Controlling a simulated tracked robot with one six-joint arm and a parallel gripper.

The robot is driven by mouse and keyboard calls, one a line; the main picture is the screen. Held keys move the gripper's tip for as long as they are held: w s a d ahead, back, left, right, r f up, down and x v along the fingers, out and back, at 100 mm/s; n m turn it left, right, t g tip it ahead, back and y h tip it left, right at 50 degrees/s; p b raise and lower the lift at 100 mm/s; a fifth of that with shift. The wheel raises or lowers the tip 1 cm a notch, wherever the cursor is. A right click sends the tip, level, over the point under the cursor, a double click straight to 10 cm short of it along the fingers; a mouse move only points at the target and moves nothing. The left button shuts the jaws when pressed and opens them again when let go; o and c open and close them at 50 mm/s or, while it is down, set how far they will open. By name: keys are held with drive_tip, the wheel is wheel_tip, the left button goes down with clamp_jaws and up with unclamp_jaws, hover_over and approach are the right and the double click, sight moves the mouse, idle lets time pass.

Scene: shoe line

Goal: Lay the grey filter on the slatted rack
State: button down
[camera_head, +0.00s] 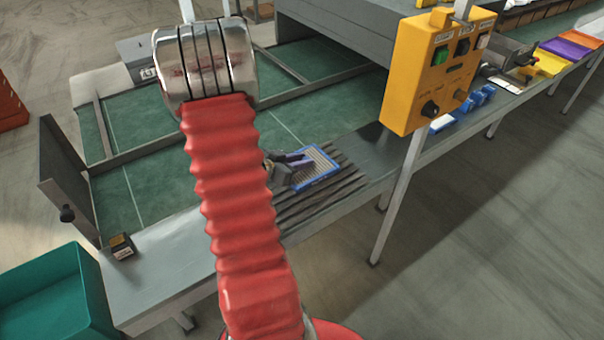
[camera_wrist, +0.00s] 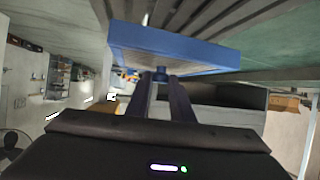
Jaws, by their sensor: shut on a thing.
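The grey filter (camera_head: 316,169) is a flat pleated panel with a blue frame. In the head view it is at the slatted rack (camera_head: 320,205), a set of dark parallel slats on the near edge of the bench. Slats show just beyond the filter. I cannot tell whether the filter touches them. My red arm covers part of the rack's left side.
A yellow control box (camera_head: 437,70) on a post stands right of the rack. A green belt (camera_head: 165,135) with metal rails lies behind. A teal bin (camera_head: 55,300) is at the lower left. A small dark-and-yellow object (camera_head: 121,246) sits on the bench's left part.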

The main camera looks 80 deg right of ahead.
sight(300, 173)
drive_tip(key=shift+f, duration=0.6)
drive_tip(key=shift+f, duration=0.1)
drive_tip(key=shift+f, duration=2)
drive_tip(key=shift+f, duration=0.1)
drive_tip(key=c, duration=1.5)
unclamp_jaws()
drive_tip(key=shift+c, duration=0.2)
drive_tip(key=shift+w+a+r, duration=0.2)
drive_tip(key=shift+a+r, duration=0.1)
drive_tip(key=v, duration=1.1)
drive_tip(key=shift+a, duration=0.1)
